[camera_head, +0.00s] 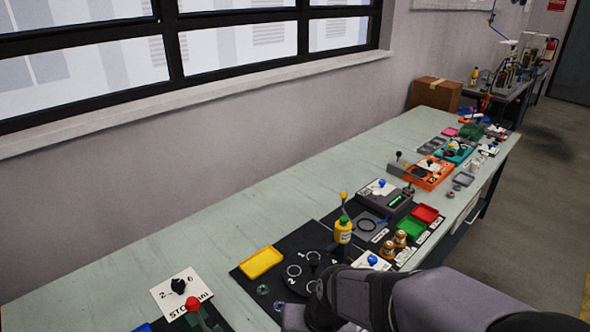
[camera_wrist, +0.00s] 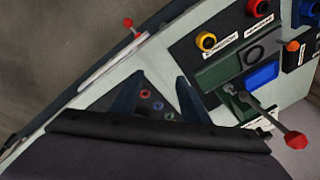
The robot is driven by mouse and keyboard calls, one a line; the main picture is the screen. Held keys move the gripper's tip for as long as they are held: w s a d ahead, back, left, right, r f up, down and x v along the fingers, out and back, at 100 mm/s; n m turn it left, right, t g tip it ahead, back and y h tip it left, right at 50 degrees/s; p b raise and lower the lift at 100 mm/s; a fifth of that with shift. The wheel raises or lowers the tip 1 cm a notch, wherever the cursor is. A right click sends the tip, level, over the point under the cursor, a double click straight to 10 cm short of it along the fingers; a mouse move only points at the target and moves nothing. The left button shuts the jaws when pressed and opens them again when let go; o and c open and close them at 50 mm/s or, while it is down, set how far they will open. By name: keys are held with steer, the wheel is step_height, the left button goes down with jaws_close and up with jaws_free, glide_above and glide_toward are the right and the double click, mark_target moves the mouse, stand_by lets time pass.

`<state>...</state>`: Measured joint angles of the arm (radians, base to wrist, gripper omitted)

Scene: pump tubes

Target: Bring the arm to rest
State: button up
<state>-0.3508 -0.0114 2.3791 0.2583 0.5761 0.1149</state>
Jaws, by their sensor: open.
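My arm enters the head view from the lower right. My gripper (camera_head: 296,316) is at the bottom edge there, partly cut off, over the near side of the bench beside the dark round plate. In the wrist view my gripper (camera_wrist: 160,82) shows two dark fingers spread apart with nothing held between them. Beyond the fingers lie small coloured rings (camera_wrist: 158,106) on a dark surface.
The long pale bench (camera_head: 200,228) carries a yellow tray (camera_head: 262,262), a yellow bottle (camera_head: 343,230), a red-knobbed lever (camera_head: 193,304) and an orange station (camera_head: 428,172). The window-side bench strip is clear.

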steer(key=s+d+f+g+h, duration=0.1)
steer(key=s+d, duration=0.2)
steer(key=d, duration=0.4)
steer(key=s+d+f+h, duration=0.1)
steer(key=s+d+f, duration=0.1)
steer(key=s+d, duration=0.2)
steer(key=d+b, duration=0.1)
steer(key=d, duration=0.2)
steer(key=shift+d+f+g, duration=0.15)
steer(key=shift+d+g, duration=0.05)
steer(key=shift+g, duration=0.2)
stand_by(1.0)
